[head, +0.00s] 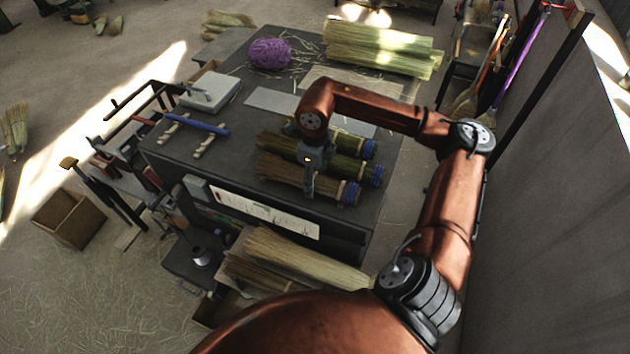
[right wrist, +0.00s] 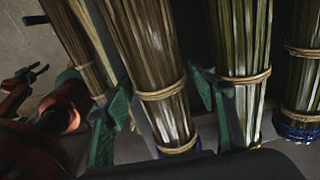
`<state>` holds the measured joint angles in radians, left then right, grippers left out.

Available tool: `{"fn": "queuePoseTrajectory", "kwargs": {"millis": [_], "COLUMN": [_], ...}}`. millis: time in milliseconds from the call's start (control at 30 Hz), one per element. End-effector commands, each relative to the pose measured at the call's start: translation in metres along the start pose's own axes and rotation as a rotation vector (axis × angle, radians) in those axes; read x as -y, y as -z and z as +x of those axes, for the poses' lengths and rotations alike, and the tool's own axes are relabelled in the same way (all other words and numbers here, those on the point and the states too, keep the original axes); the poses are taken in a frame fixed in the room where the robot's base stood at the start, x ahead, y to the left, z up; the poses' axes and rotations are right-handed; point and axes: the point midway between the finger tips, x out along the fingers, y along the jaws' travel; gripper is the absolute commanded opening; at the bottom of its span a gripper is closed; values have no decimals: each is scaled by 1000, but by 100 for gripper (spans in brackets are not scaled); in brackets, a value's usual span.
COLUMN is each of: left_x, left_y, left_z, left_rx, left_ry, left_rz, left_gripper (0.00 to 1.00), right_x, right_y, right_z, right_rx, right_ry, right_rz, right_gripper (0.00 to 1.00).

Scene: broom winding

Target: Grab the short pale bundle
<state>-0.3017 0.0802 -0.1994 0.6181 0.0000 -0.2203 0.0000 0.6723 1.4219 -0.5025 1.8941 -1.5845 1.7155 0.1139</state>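Three bound straw bundles with blue bands lie side by side on the dark table (head: 228,160). The nearest is tan-brown (head: 282,172); the middle (head: 349,168) and far (head: 345,135) ones look greener. I cannot tell for sure which is the short pale one. My right gripper (head: 309,190) points down over the nearest bundle. In the right wrist view its green fingers (right wrist: 160,113) are open on either side of a tan bundle (right wrist: 150,55) with twine bands. A dark claw-like end (right wrist: 27,78) on an orange arm, probably my left gripper, shows there; its opening is unclear.
A large pale straw pile (head: 380,45) and purple twine ball (head: 269,53) lie at the table's back. Loose straw bundles (head: 305,258) lie below the front edge. A blue rod on wooden holders (head: 200,126) is at left. A wall (head: 560,200) stands at right.

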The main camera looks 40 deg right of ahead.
Motion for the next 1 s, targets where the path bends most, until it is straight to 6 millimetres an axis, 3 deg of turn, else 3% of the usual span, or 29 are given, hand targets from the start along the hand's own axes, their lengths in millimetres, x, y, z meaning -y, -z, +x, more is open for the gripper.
{"fn": "queuePoseTrajectory", "kwargs": {"millis": [567,1000], "left_x": [0,0], "left_y": [4,3], "left_z": [0,8], "left_rx": [-5,-5], "left_ry": [0,0], "left_rz": [1,1], "left_gripper": [40,40], "right_x": [0,1], "right_y": [0,-1], "right_z": [0,-11], "right_rx": [0,3], "right_ry": [0,3], "right_rz": [0,1], "right_gripper": [12,12]}}
